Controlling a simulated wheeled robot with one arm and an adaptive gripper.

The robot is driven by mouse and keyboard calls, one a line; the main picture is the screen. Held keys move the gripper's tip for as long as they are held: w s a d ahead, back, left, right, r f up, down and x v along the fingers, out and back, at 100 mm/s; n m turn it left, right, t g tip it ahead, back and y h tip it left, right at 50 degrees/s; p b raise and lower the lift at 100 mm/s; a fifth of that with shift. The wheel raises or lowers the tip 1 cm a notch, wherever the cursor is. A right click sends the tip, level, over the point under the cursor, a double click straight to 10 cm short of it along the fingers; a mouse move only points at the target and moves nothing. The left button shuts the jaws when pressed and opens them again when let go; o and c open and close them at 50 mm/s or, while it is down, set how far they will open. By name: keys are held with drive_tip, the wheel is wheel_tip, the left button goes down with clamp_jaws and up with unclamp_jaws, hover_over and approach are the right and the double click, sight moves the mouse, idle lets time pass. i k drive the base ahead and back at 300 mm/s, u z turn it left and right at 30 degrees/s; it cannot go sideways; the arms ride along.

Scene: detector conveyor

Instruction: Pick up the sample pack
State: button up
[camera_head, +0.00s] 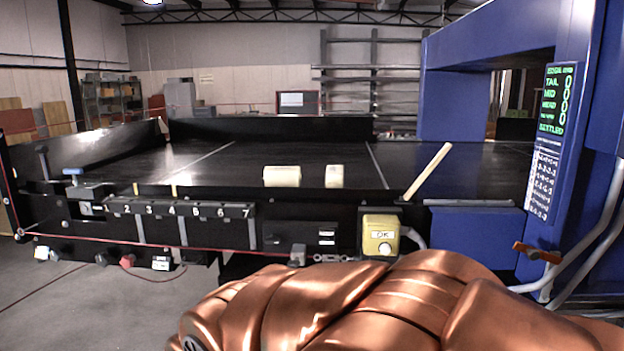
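Two cream objects rest on the black conveyor belt (230,165) near its front edge. The left one (282,176) is wider and block-like; the right one (334,176) is smaller. No label on either can be read, so I cannot tell which is the sample pack. My copper-coloured arm fills the bottom middle and right of the view, in front of the conveyor. My gripper is not in view, so its opening and anything in it are hidden.
A numbered rail (180,209) and a yellow OK box (380,235) line the conveyor's front. A pale lever (428,172) slants up at the front edge. A blue detector frame (453,90) with a display (558,100) stands right. An orange handle (537,252) sticks out below.

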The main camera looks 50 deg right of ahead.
sight(334, 176)
drive_tip(key=u, duration=0.25)
drive_tip(key=i, duration=1.3)
drive_tip(key=z, duration=0.65)
drive_tip(key=i, duration=0.8)
drive_tip(key=z, duration=0.85)
